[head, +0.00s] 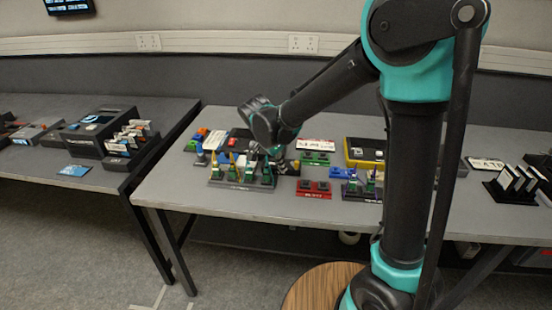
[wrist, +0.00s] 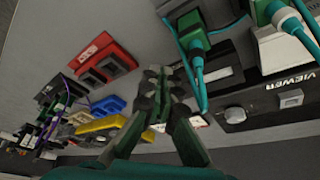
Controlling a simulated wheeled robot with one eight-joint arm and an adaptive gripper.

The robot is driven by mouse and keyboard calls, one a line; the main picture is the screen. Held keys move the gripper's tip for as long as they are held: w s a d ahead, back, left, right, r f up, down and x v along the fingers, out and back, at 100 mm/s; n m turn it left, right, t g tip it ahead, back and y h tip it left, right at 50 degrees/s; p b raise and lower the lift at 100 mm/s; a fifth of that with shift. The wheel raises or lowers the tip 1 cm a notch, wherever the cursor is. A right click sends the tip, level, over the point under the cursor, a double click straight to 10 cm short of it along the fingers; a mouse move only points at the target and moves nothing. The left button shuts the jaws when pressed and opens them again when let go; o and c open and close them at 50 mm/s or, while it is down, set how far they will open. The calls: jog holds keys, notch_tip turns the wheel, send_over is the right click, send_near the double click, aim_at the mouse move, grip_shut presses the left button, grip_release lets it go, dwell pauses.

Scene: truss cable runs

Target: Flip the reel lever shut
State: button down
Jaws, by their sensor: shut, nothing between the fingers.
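I cannot pick out the reel or its lever with certainty in either view. My gripper (wrist: 165,78) is shut and empty in the wrist view, its fingertips over the grey table top. It sits between a red block (wrist: 103,60) on the left and a dark box with green plugs (wrist: 195,42) on the right. In the head view my gripper (head: 283,165) is small, low over the table among the plug row, and partly hidden by my arm.
A dark box marked VIEWER (wrist: 265,98), with a knob, is at the right in the wrist view. Teal cables hang close to my fingers. A yellow-rimmed tray (head: 364,163) and green block (head: 316,158) lie right of my gripper. The grey table's (head: 160,195) front-left corner is bare.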

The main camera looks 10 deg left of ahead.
jog(key=shift+w+d+r, duration=0.1)
jog(key=shift+w+d, duration=0.95)
jog(key=shift+d, duration=0.25)
